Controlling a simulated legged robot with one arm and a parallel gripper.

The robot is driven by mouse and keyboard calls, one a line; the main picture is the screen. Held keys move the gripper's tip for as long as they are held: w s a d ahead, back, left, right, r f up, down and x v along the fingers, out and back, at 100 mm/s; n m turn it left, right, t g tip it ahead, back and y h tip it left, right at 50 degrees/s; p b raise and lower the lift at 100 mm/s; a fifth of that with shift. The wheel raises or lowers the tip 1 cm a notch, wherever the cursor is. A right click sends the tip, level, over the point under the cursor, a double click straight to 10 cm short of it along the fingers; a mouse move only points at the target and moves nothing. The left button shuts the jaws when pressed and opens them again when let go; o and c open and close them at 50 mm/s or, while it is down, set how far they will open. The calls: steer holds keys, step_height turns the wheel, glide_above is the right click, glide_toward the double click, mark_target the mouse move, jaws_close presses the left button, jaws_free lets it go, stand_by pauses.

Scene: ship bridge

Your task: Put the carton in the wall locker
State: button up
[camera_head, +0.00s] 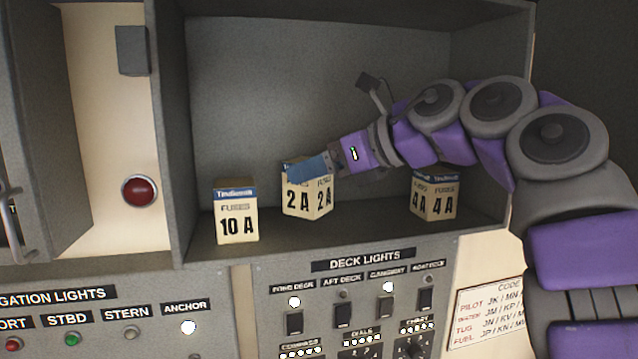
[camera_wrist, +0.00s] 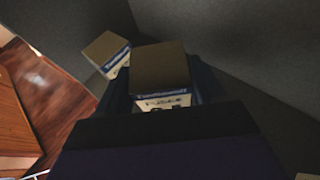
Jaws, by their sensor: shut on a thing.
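The wall locker (camera_head: 290,85) is an open grey box in the upper middle of the head view. A cream fuse carton marked 2 A (camera_head: 306,203) is inside it, tilted a little. My gripper (camera_head: 308,168) reaches in from the right and is shut on the top of this carton. The blue fingers hide part of its top. In the wrist view the held carton (camera_wrist: 160,72) shows its brown top between the fingers. I cannot tell whether its base touches the locker floor.
A 10 A carton (camera_head: 236,212) stands left of the held one, and a 4 A carton (camera_head: 436,197) stands to its right, both in the locker. Locker floor shows between them. A panel of switches (camera_head: 350,300) lies below. An open door (camera_head: 40,130) is at far left.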

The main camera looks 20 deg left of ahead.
steer(key=shift+f+b, duration=0.4)
steer(key=shift+f, duration=0.8)
steer(key=shift+f, duration=0.2)
steer(key=o, duration=1.3)
steer(key=shift+r, duration=0.1)
steer(key=shift+r, duration=0.15)
steer(key=v, duration=0.7)
steer(key=shift+s+d, duration=0.1)
steer(key=shift+d, duration=0.35)
steer(key=shift+a, duration=0.2)
